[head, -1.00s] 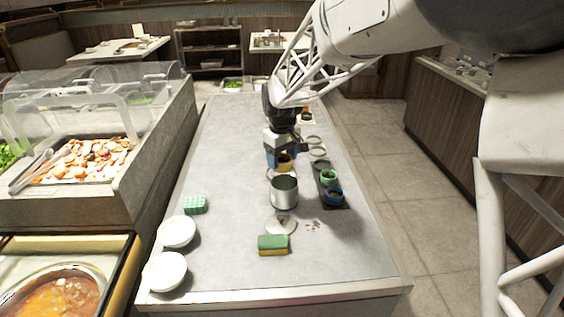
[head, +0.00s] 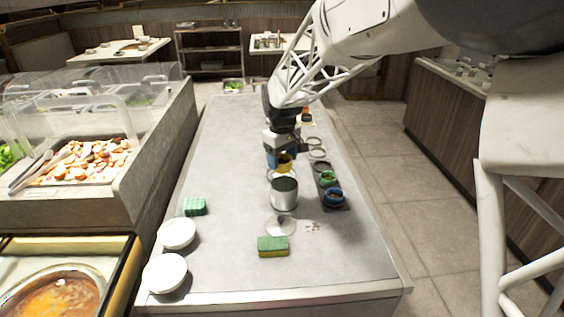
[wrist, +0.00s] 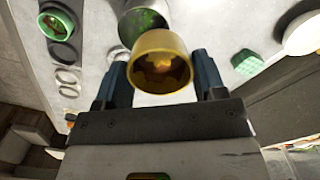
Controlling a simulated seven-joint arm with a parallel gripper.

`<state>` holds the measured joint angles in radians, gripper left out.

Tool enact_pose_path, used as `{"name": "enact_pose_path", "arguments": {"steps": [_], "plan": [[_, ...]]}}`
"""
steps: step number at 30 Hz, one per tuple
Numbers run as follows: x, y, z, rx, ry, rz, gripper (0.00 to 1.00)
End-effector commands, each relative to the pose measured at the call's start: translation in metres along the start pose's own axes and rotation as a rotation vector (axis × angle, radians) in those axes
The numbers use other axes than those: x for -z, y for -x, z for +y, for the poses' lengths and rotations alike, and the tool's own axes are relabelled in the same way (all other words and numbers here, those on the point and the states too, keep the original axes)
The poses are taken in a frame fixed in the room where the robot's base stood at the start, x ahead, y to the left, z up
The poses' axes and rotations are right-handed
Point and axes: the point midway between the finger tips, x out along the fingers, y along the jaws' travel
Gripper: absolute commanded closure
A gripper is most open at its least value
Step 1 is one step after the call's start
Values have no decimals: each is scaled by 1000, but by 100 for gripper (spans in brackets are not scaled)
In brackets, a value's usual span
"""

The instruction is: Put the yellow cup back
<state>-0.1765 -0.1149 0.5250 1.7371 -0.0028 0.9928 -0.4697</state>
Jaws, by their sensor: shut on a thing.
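My gripper (head: 281,157) is shut on the yellow cup (head: 286,165), just behind the metal pot (head: 284,194) in the head view. In the wrist view the yellow cup (wrist: 160,62) sits between the two blue fingers, its opening toward the camera, with a brownish-yellow inside. The cup appears held above the counter. To the right is a dark rack (head: 344,208) with round wells. A green cup (head: 328,179) and a blue cup (head: 333,197) stand in it. Ring-shaped wells (head: 319,166) behind them look empty.
A round lid-like disc (head: 280,226), a green-yellow sponge (head: 272,247) and reddish specks (head: 313,227) lie in front of the pot. A green block (head: 195,206) and two white bowls (head: 177,233) are at the left. The counter's left middle (head: 220,150) is clear.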

Motion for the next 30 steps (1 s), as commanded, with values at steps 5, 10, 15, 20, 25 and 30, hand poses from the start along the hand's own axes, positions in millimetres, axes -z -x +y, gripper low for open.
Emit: {"name": "enact_pose_path", "arguments": {"steps": [5, 10, 15, 20, 25, 30], "plan": [[4, -2, 9, 0, 0, 0, 60], [14, -6, 29, 0, -3, 0, 60], [26, -14, 58, 0, -3, -1, 60], [38, -23, 91, 0, -2, -1, 60], [50, -34, 127, 0, -2, -1, 60], [59, -46, 164, -1, -2, -1, 60]]}}
